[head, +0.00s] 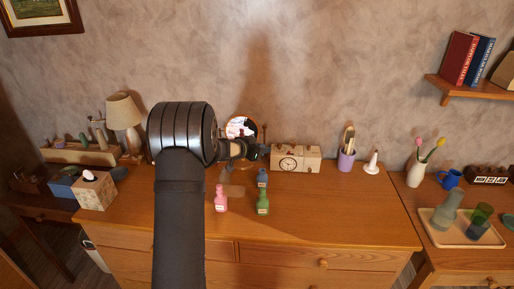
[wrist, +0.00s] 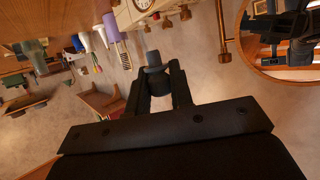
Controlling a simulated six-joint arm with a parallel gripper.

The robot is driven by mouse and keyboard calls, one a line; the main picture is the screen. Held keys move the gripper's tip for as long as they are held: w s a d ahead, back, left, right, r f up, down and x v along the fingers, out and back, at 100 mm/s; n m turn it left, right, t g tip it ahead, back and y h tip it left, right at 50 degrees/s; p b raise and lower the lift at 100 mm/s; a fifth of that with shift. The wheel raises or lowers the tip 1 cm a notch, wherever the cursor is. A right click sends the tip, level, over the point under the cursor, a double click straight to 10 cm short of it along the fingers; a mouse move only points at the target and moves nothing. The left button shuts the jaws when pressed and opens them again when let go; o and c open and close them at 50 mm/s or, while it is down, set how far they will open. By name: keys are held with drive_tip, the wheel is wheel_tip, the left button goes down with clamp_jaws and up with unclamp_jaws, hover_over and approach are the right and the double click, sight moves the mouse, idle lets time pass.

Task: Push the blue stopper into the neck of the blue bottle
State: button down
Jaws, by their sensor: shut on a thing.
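The blue bottle (head: 262,178) stands upright on the wooden dresser, behind the green bottle. Its neck top lies close under my gripper in the head view and is hard to make out. My gripper (head: 258,152) is above and behind it, partly hidden by my arm. In the wrist view my gripper (wrist: 154,76) is shut on a small grey-blue stopper (wrist: 153,58), which sticks out past the fingertips. I cannot make out the blue bottle in the wrist view.
A pink bottle (head: 221,200) and a green bottle (head: 263,203) stand in front on the dresser (head: 330,215). A clock (head: 290,163), a purple brush cup (head: 346,161) and a round mirror (wrist: 292,68) are at the back. The dresser's front right is clear.

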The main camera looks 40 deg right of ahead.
drive_tip(key=shift+f, duration=0.15)
drive_tip(key=shift+f, duration=2.75)
drive_tip(key=shift+f, duration=1.35)
drive_tip(key=c, duration=1.2)
unclamp_jaws()
drive_tip(key=shift+r, duration=0.1)
drive_tip(key=shift+d+r, duration=0.1)
drive_tip(key=shift+r, duration=0.2)
wheel_tip(320, 180, up, 3)
drive_tip(key=s+r, duration=0.2)
drive_tip(key=s, duration=0.1)
drive_tip(key=s+d+r, duration=0.1)
drive_tip(key=s+r, duration=0.1)
drive_tip(key=s, duration=0.2)
drive_tip(key=s+d+r, duration=0.1)
drive_tip(key=s+r, duration=0.2)
drive_tip(key=s, duration=0.1)
drive_tip(key=shift+s+r, duration=0.1)
drive_tip(key=shift+s, duration=0.15)
